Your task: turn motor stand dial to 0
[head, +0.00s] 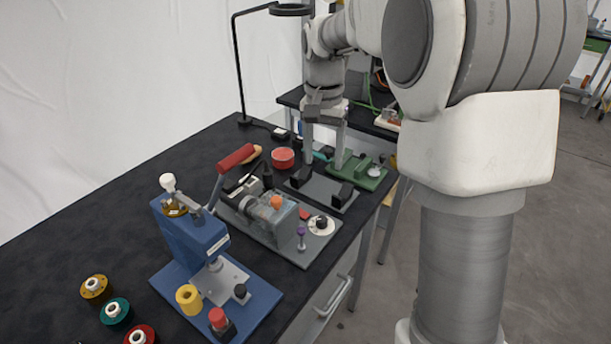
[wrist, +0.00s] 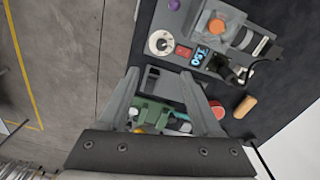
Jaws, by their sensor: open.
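The motor stand (head: 252,228) is a grey base with a clear-covered motor and an orange knob (head: 276,202), in the middle of the black table. Its dial (head: 321,224) is a white disc with a black knob at the stand's right end. In the wrist view the dial (wrist: 160,43) is beyond the fingertips, above them in the picture. Its pointer setting is too small to read. My gripper (head: 324,160) is open, empty and pointing down, behind the dial and apart from it. In the wrist view its two fingers (wrist: 160,77) are spread wide.
A grey plate with black blocks (head: 320,191) and a green fixture (head: 362,170) lie below and near my gripper. A purple-topped lever (head: 301,236) and red button (wrist: 183,52) sit close to the dial. A blue press (head: 190,243) stands in front. A red round container (head: 283,158) is behind.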

